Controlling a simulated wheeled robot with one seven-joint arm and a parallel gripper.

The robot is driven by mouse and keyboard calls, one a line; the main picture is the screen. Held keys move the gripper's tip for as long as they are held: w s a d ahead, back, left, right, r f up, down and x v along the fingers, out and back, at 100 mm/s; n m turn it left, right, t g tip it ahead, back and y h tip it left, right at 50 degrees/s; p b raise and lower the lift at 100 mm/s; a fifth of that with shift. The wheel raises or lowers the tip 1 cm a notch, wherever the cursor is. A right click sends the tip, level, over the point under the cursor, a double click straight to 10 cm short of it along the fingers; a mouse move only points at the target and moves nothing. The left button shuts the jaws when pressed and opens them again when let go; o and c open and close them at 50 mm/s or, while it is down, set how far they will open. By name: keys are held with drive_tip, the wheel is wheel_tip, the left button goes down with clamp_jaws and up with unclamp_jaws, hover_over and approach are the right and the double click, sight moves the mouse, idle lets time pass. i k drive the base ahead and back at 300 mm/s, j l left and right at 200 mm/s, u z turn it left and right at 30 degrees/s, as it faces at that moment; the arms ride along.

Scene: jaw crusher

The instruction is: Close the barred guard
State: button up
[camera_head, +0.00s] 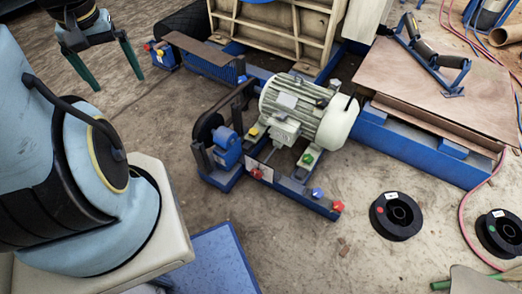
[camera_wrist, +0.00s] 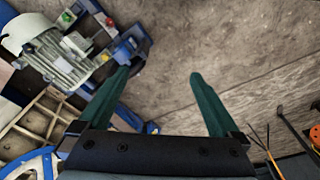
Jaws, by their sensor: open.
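My gripper (camera_head: 119,83) is at the upper left of the head view, pointing down with its two dark green fingers spread and nothing between them. In the wrist view my gripper (camera_wrist: 160,73) is also open and empty over bare floor. A dark blue, finely barred panel (camera_head: 228,69), which looks like the barred guard, stands at the crusher's blue base beneath a brown plate (camera_head: 200,50). It is to the right of my gripper and apart from it. It is small and dark, so its hinge and exact angle cannot be told. I cannot pick it out clearly in the wrist view.
A pale green motor (camera_head: 303,108) stands on blue rails beside a black belt (camera_head: 222,115). The beige ribbed crusher body (camera_head: 275,28) is behind. Two black spools (camera_head: 396,216) (camera_head: 498,233) lie on the floor at right. A wooden board (camera_head: 440,90) holds rollers.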

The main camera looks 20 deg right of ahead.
sight(220, 58)
drive_tip(key=i+j+u, duration=0.35)
drive_tip(key=i+j, duration=0.15)
drive_tip(key=i, duration=0.3)
drive_tip(key=i+j+u, duration=0.2)
drive_tip(key=i, duration=0.25)
drive_tip(key=i+j+u, duration=0.2)
drive_tip(key=i, duration=0.2)
drive_tip(key=i+z, duration=0.3)
drive_tip(key=i, duration=0.5)
drive_tip(key=i+j+z, duration=0.1)
drive_tip(key=i+z, duration=0.2)
drive_tip(key=i, duration=0.5)
drive_tip(key=i+l+z, duration=0.3)
drive_tip(key=i, duration=0.15)
drive_tip(key=i+l+z, duration=0.1)
drive_tip(key=i+z, duration=0.2)
drive_tip(key=i, duration=0.2)
drive_tip(key=i+l, duration=0.35)
drive_tip(key=l, duration=0.3)
drive_tip(key=i+l, duration=0.2)
drive_tip(key=l+z, duration=0.05)
drive_tip(key=l, duration=0.05)
